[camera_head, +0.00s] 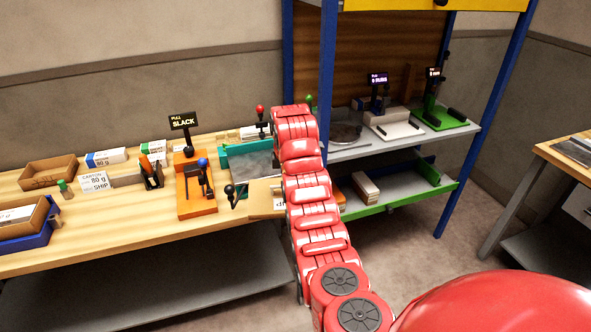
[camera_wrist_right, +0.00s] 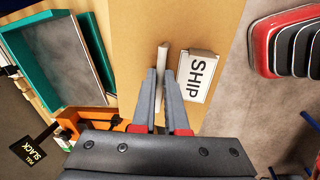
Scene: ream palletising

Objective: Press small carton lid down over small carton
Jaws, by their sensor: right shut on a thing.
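My right gripper (camera_wrist_right: 160,85) points down over the tan tabletop, its fingers shut on a thin pale strip (camera_wrist_right: 162,58). I cannot tell whether this strip is part of the small carton lid. Just right of the fingers is a small tan carton (camera_wrist_right: 184,72) with a white SHIP label. Whether a lid sits on it is unclear. In the head view, a tan piece (camera_head: 264,205) with a partly hidden label lies at the table's right end. My red right arm covers the area beside it and hides the right gripper there. My left gripper is not in view.
A teal-edged grey tray (camera_head: 250,146) lies close to the arm. An orange lever device (camera_head: 196,196) stands left of it, with a SLACK sign (camera_head: 184,120) behind. An open brown carton (camera_head: 47,172) and a blue tray (camera_head: 30,240) are at left. A blue-post shelf (camera_head: 328,70) stands right.

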